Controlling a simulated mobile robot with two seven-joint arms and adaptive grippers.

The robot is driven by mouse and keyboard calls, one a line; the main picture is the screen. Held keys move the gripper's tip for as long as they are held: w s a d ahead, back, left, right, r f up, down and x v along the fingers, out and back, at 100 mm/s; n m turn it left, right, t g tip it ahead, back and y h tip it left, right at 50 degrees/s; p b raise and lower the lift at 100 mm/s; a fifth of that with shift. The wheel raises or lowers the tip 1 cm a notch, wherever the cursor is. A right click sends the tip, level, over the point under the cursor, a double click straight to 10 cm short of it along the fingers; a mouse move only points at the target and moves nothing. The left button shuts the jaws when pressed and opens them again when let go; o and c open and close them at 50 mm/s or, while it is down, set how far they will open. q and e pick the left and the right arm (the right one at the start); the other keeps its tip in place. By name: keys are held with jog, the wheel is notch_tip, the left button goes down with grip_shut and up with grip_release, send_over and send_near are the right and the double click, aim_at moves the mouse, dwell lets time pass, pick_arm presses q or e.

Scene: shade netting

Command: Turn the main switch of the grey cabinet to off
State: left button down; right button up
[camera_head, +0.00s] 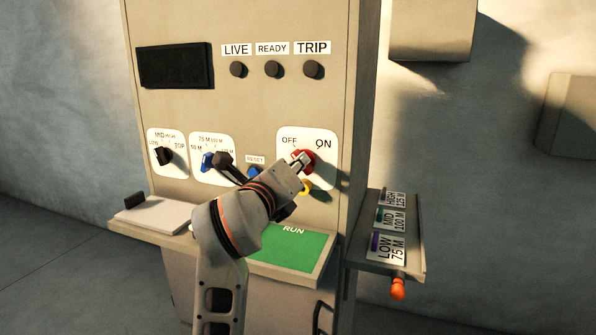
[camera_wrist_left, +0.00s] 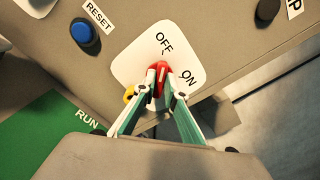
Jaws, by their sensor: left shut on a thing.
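The grey cabinet (camera_head: 232,112) stands upright in the head view. Its red main switch (camera_head: 309,155) sits on a white plate (camera_head: 325,148) marked OFF on the left and ON on the right. My left gripper (camera_head: 301,161) is at the switch, its arm coming up from below. In the left wrist view, the two fingers (camera_wrist_left: 159,76) are closed on either side of the red switch handle (camera_wrist_left: 159,88). The fingers cover much of the handle, so I cannot tell its exact angle between the marks. My right gripper is not in view.
A blue RESET button (camera_wrist_left: 84,32) and a yellow part (camera_wrist_left: 129,94) are close to the switch. Two other dials, a black one (camera_head: 164,156) and a blue one (camera_head: 208,161), are further left. A green RUN panel (camera_head: 290,249) lies below; a side shelf (camera_head: 414,262) juts out right.

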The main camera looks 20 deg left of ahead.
pick_arm(q)
jog(key=shift+n, duration=0.5)
jog(key=c, duration=2.1)
grip_release()
jog(key=s, duration=0.7)
jog(key=shift+s+a, duration=0.1)
jog(key=shift+s, duration=0.15)
